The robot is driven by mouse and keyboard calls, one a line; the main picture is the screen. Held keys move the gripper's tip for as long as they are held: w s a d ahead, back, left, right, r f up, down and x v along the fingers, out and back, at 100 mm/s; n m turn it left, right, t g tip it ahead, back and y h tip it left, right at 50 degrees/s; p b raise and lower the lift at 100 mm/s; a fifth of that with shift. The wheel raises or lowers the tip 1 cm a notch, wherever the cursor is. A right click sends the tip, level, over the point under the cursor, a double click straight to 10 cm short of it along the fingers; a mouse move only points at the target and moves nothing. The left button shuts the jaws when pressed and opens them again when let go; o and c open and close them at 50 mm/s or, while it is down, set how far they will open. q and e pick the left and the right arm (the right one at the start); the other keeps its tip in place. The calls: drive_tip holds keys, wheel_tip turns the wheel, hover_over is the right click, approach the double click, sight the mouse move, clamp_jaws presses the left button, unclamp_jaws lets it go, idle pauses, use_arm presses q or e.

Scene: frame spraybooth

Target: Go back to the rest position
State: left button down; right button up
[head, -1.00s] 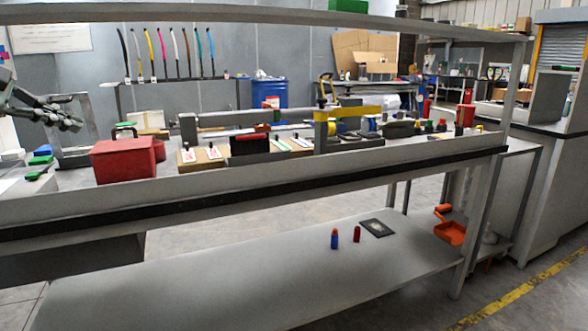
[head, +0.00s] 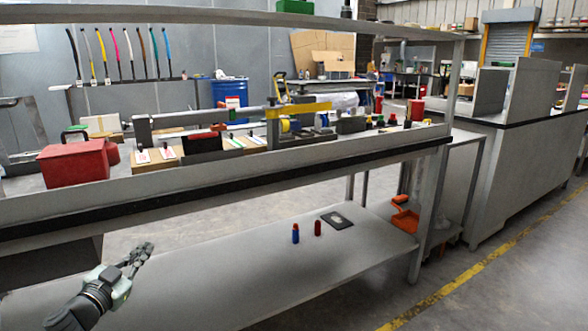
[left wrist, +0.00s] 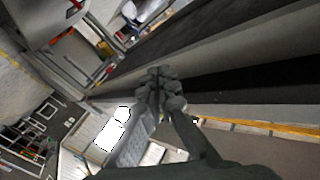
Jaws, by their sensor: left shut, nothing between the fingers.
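My left gripper (head: 138,256) is at the lower left of the head view, in front of the workbench's lower shelf, with its fingers together and nothing between them. In the left wrist view the shut left gripper (left wrist: 158,82) shows in the middle, with the bench's dark edge strip (left wrist: 225,85) behind and to the right of it. My right gripper is in neither view.
The workbench (head: 240,170) holds a red toolbox (head: 75,163) and a yellow-and-grey fixture (head: 285,118). Its lower shelf (head: 200,275) carries a blue bottle (head: 295,233), a red bottle (head: 318,228) and a black plate (head: 337,220). Open floor (head: 500,280) lies at the right.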

use_arm(q)
drive_tip(key=s+f+n+g+y, duration=0.2)
drive_tip(key=s+f, duration=0.4)
drive_tip(key=f, duration=0.4)
drive_tip(key=s+f+n+g+y, duration=0.1)
drive_tip(key=s+f+g+y, duration=0.15)
drive_tip(key=s+f, duration=0.45)
drive_tip(key=s+f+n+g+y, duration=0.1)
drive_tip(key=s+f+n+g, duration=0.2)
drive_tip(key=f, duration=0.9)
drive_tip(key=s+d+f+g, duration=0.2)
drive_tip(key=s+f, duration=0.3)
drive_tip(key=s, duration=0.4)
drive_tip(key=s+d+f+g+h, duration=0.1)
drive_tip(key=s+d+f+g, duration=0.2)
drive_tip(key=s, duration=0.6)
drive_tip(key=s+d+f+g, duration=0.3)
drive_tip(key=s+d+f, duration=0.1)
drive_tip(key=s+f, duration=0.3)
drive_tip(key=shift+s+d+m, duration=0.15)
drive_tip(key=shift+s+m, duration=0.25)
drive_tip(key=shift+s, duration=0.6)
